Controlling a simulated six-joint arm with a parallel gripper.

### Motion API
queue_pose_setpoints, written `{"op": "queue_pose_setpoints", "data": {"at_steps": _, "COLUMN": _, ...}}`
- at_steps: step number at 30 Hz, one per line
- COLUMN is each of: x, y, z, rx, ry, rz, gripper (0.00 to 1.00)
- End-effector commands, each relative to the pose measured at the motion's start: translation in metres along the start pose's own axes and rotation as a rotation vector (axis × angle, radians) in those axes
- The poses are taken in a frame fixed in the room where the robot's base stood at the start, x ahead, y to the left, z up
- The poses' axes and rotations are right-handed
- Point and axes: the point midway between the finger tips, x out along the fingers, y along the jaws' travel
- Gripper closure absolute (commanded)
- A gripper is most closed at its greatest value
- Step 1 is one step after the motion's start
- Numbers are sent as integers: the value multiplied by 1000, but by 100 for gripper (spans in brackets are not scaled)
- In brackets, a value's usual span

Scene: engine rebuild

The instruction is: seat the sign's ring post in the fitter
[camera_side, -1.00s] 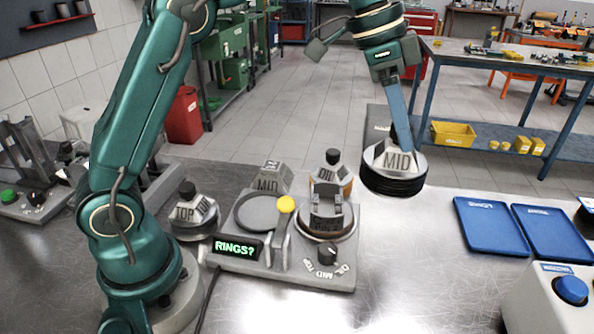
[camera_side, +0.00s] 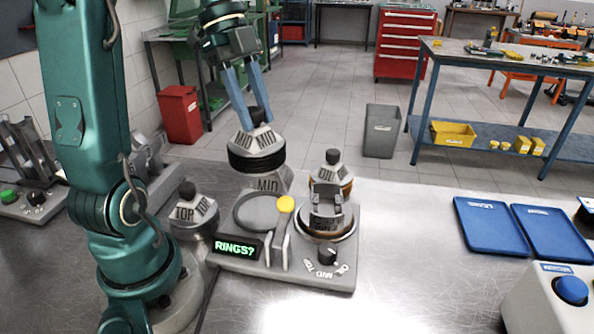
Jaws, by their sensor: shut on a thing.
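My gripper (camera_side: 259,112) is shut on the dark knob of the ring post marked MID (camera_side: 257,148), a grey cap over a stack of black rings. The post hangs upright over the back left of the grey fitter (camera_side: 255,266), above a block labelled MID (camera_side: 268,183). The fitter has an empty-looking round seat (camera_side: 262,212) and a dark sign with green letters RINGS? (camera_side: 235,247). A post marked OIL (camera_side: 331,172) stands at the fitter's right, partly behind a grey clamp (camera_side: 327,212). A post marked TOP (camera_side: 192,212) stands left of the fitter.
A yellow-topped lever (camera_side: 286,204) rises beside the round seat. A black dial (camera_side: 327,252) has OIL, MID and TOP labels; its setting is unclear. Two blue trays (camera_side: 487,226) and a blue-button box (camera_side: 570,291) lie right. The steel bench between is clear.

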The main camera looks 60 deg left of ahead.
Motion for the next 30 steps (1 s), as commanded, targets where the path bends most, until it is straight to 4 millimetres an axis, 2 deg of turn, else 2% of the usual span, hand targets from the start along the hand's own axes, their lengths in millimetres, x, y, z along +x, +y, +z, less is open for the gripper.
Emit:
{"op": "queue_pose_setpoints", "data": {"at_steps": 9, "x": 40, "y": 0, "z": 15, "rx": 0, "ry": 3, "rz": 4, "gripper": 100}}
{"op": "queue_pose_setpoints", "data": {"at_steps": 30, "x": 85, "y": -1, "z": 34, "rx": 0, "ry": 2, "rz": 3, "gripper": 100}}
